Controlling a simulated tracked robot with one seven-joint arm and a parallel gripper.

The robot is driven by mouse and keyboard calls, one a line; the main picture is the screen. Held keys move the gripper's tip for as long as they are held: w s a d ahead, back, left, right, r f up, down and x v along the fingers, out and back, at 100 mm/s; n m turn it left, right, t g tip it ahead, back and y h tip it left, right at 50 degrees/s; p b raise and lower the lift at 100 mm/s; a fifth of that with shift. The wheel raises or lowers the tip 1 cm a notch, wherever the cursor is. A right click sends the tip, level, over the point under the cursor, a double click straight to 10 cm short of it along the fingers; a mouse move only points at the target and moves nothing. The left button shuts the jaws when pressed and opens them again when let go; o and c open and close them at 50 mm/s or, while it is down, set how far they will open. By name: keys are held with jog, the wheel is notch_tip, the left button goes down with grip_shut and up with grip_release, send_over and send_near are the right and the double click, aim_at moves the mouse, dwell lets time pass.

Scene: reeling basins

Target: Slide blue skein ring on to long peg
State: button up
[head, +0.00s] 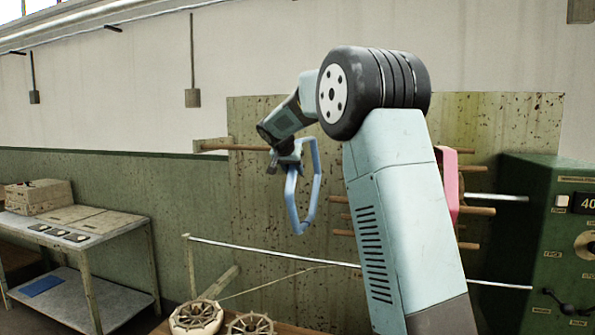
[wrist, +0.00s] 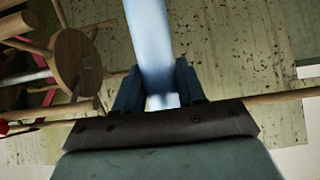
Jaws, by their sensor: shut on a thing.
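The blue skein ring (head: 290,200) is a tall angular loop hanging below and beside my gripper (head: 291,158) in the head view. My gripper is shut on the ring's edge; in the wrist view the ring (wrist: 150,45) is a pale blue bar between the two fingers (wrist: 158,92). A long wooden peg (head: 235,147) lies level to the left of the gripper in the head view. In the wrist view a wooden rod (wrist: 285,97) passes behind the gripper. I cannot tell whether the ring is around the peg.
A pink ring (head: 449,170) hangs among wooden pegs (head: 476,211), partly behind my arm. A green machine (head: 545,235) stands at right. A thin metal rod (head: 270,249) crosses below the ring. Round reels (head: 195,317) sit at the bottom. A wooden wheel (wrist: 76,65) shows left in the wrist view.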

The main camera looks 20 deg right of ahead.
jog(key=shift+w+a+r, duration=0.1)
jog(key=shift+w+a, duration=0.3)
jog(key=shift+a, duration=0.2)
jog(key=shift+w+a, duration=0.4)
jog(key=shift+a, duration=0.15)
jog(key=w+a, duration=0.4)
jog(key=a, duration=0.1)
jog(key=shift+a, duration=0.4)
dwell(0.5)
jog(key=w+a, duration=0.4)
jog(key=a, duration=0.1)
jog(key=shift+a, duration=0.4)
dwell(0.6)
jog(key=shift+w+a, duration=0.55)
jog(key=shift+a, duration=0.25)
jog(key=shift+w+a, duration=0.5)
jog(key=shift+a, duration=0.3)
